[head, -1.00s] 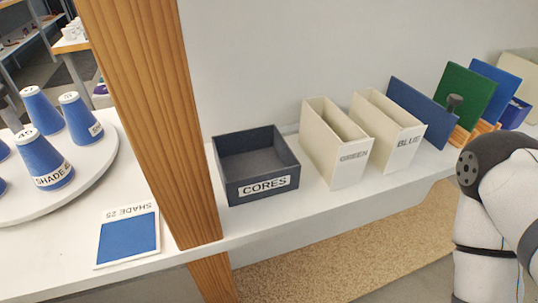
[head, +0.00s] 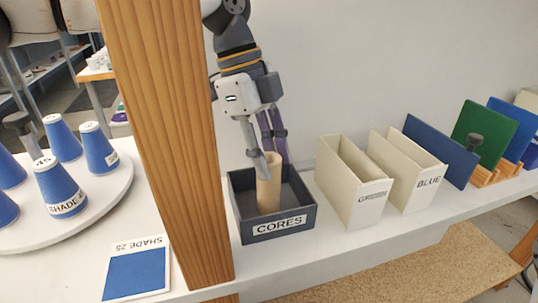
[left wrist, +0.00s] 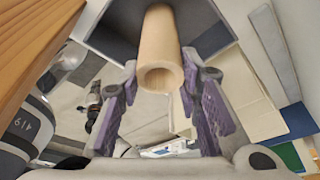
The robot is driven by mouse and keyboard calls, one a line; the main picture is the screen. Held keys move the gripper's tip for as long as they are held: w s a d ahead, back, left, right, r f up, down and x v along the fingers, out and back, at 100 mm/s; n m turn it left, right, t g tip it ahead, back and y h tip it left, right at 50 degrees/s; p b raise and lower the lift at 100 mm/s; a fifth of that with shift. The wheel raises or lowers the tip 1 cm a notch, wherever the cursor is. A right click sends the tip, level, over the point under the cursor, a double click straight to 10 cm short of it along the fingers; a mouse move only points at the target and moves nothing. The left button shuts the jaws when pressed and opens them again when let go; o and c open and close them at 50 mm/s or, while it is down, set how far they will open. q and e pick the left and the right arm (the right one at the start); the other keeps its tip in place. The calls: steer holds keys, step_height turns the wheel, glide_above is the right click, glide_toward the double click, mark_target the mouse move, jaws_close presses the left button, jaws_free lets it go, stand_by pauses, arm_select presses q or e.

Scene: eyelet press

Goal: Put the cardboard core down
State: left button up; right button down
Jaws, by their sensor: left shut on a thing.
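The cardboard core (head: 269,192) is a tan tube standing roughly upright, its lower part inside the dark open box labelled CORES (head: 243,228). My left gripper (head: 264,150) comes down from above and is shut on the core's upper end. In the left wrist view the core (left wrist: 158,50) lies between the two purple-grey fingers (left wrist: 158,86), its hollow end facing the camera. The box front hides the core's lower end in the head view, so I cannot tell whether it touches the box floor. My right gripper is not in view.
A wooden post (head: 170,150) stands close left of the box. Cream bins labelled GREEN (head: 362,208) and BLUE (head: 418,190) stand to its right. A round white tray with several blue cones (head: 62,188) and a SHADE 25 card (head: 138,272) are left of the post.

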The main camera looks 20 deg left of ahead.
arm_select(q)
steer(key=o, duration=1.2)
steer(key=shift+f, duration=0.1)
steer(key=v, duration=1.2)
